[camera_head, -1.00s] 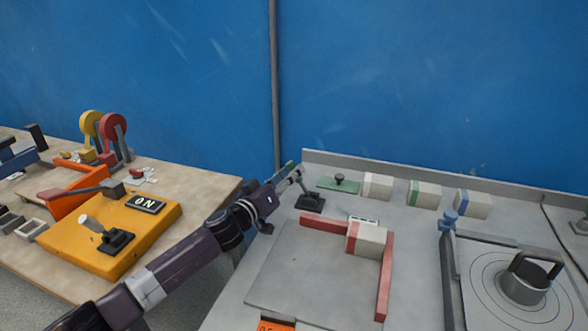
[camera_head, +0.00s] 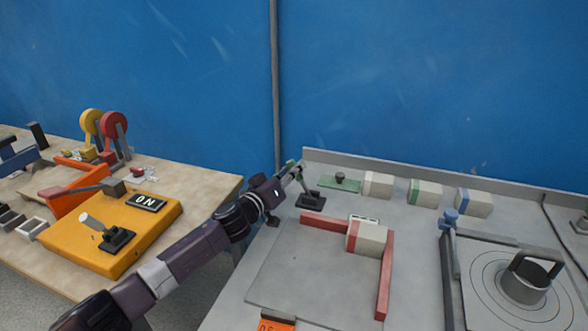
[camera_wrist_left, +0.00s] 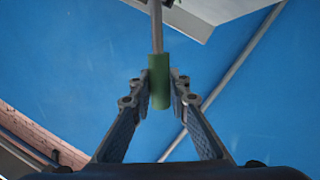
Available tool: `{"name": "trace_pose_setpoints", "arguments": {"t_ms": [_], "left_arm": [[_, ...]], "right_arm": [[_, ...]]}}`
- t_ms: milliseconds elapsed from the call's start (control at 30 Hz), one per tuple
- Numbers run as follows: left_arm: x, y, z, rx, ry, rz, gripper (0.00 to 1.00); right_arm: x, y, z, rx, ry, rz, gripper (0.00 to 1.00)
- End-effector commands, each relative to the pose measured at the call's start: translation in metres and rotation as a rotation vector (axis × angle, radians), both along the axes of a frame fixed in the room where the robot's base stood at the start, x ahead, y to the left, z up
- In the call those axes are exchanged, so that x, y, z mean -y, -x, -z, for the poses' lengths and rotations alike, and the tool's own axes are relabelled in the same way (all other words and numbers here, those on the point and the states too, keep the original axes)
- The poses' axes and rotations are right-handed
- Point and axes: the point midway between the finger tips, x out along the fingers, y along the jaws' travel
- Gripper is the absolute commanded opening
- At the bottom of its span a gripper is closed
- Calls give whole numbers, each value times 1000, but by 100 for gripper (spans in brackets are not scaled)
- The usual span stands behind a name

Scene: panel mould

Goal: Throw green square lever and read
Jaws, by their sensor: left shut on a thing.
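The green-handled lever rises from a dark base (camera_head: 311,201) at the back left of the grey panel table. In the left wrist view its green grip (camera_wrist_left: 159,82) sits between the fingers, with the metal shaft (camera_wrist_left: 157,28) running away from it. My left gripper (camera_head: 292,172) is at the top of this lever, and its two fingers (camera_wrist_left: 159,98) are shut on the green grip. In the head view the arm and fingers cover part of the handle. A green plate with a dark knob (camera_head: 340,179) lies just right of the lever. My right gripper is not in view.
A yellow box (camera_head: 110,240) with another lever (camera_head: 97,227) and an ON sign (camera_head: 146,203) stands on the left table. Blocks with red (camera_head: 366,238), green (camera_head: 425,192) and blue (camera_head: 474,202) stripes stand on the panel. An orange sign (camera_head: 277,323) is partly cut off.

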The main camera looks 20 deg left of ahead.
Motion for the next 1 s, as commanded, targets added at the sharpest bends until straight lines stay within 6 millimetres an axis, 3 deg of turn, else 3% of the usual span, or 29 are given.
{"name": "trace_pose_setpoints", "arguments": {"t_ms": [433,1000], "left_arm": [[4,0,-5,1,-40,0,0],[50,2,-19,14,-476,2,0]], "right_arm": [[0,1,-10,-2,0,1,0],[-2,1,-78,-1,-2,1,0]]}}
